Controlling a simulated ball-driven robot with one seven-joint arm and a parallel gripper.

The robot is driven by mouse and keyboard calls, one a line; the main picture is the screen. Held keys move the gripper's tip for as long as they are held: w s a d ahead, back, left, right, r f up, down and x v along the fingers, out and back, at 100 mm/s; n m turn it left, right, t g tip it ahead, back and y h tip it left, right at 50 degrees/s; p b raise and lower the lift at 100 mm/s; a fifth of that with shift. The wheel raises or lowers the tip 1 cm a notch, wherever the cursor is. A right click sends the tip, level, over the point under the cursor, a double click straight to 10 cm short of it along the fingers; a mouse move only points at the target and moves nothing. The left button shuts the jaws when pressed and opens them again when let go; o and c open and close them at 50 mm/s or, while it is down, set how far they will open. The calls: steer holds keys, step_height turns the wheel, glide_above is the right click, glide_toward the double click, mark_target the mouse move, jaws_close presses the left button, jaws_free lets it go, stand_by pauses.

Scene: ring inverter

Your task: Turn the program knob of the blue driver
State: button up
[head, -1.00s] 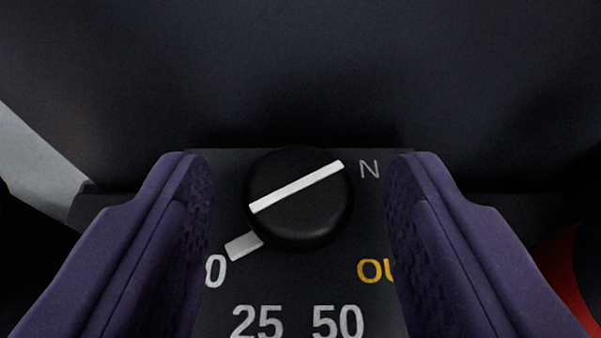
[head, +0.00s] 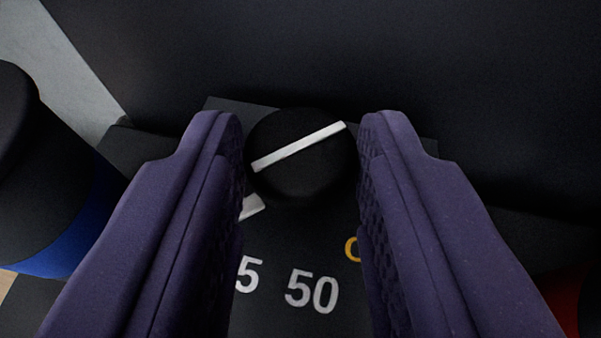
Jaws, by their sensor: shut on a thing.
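The program knob (head: 302,165) is a round black knob with a white pointer bar that slants up to the right. It sits on a dark panel plate (head: 290,240) with white and yellow markings. My gripper (head: 302,150) has two purple padded fingers, one on each side of the knob, closed onto its sides. A short white mark (head: 250,207) shows on the plate below left of the knob. The number 50 (head: 312,291) and part of a 5 are readable; the yellow lettering is mostly hidden by the right finger.
A black and blue cylindrical part (head: 50,190) stands at the left. A red part (head: 563,300) shows at the lower right. A dark wall (head: 330,50) rises behind the plate, with a grey surface (head: 65,60) at upper left.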

steer(key=n+y+p, duration=0.2)
steer(key=p, duration=0.1)
steer(key=shift+d+r+p, duration=0.3)
steer(key=shift+d+f+n+g+y+p, duration=0.1)
steer(key=shift+f+n+g+y+p, duration=0.15)
steer(key=shift+n+y+p, duration=0.65)
steer(key=o, duration=1)
steer(key=p+v, duration=0.2)
steer(key=v, duration=0.5)
steer(key=shift+s+d+r, duration=0.2)
steer(key=shift+s+d, duration=0.05)
steer(key=shift+a, duration=0.1)
steer(key=shift+c, duration=0.2)
